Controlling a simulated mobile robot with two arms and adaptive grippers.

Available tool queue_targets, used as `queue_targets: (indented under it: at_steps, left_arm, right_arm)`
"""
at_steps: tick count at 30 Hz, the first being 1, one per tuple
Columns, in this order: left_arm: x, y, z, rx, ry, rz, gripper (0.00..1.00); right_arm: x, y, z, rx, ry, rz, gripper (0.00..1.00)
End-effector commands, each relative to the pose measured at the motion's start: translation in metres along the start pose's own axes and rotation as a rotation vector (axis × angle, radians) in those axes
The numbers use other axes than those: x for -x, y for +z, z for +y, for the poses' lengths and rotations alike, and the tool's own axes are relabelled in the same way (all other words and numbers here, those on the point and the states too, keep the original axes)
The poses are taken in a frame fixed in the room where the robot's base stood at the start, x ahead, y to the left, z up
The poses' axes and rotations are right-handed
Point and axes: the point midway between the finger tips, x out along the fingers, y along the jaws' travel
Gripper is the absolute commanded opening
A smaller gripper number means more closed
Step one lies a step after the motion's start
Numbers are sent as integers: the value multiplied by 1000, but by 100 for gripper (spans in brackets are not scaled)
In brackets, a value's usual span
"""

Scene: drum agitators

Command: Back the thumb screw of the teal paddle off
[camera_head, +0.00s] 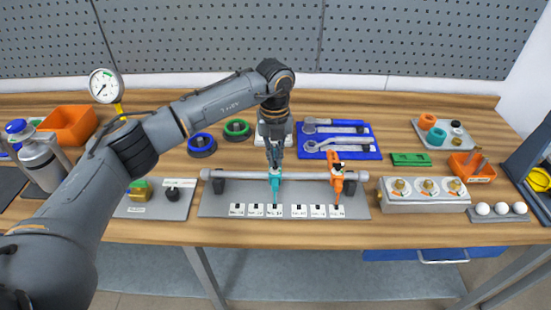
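The teal paddle (275,183) hangs on a horizontal grey bar (308,175) above a grey base plate. Its lower tip points down toward the row of small labelled tiles at the front. My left gripper (275,160) points straight down at the top of the teal paddle. The thumb screw cannot be made out; the gripper covers that spot. Whether the fingers are open or shut on something is too small to tell. An orange paddle (337,183) sits on the same bar to the right. My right gripper is not in view.
Behind the bar lies a blue tray (364,152) with wrenches. To the right stands a grey box with several knobs (412,194). Green and blue rings (237,129) lie behind left. A pegboard wall (400,40) closes the back. The wooden front edge is clear.

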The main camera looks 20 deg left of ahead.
Motion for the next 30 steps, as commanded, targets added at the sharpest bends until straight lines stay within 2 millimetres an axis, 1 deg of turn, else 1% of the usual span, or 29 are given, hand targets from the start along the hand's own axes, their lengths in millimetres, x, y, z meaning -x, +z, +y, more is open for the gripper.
queue_targets:
  at_steps: [1, 18, 24, 30]
  left_arm:
    - [-4, -1, 1, 42, 2, 2, 0]
    - [-4, -3, 5, 562, 5, 3, 0]
    - [-4, -4, 6, 694, 8, 4, 0]
    - [-5, -4, 6, 779, 9, 5, 0]
  right_arm:
    - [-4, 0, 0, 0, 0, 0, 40]
    - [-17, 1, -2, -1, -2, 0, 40]
    - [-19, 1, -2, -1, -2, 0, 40]
    - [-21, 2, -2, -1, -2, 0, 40]
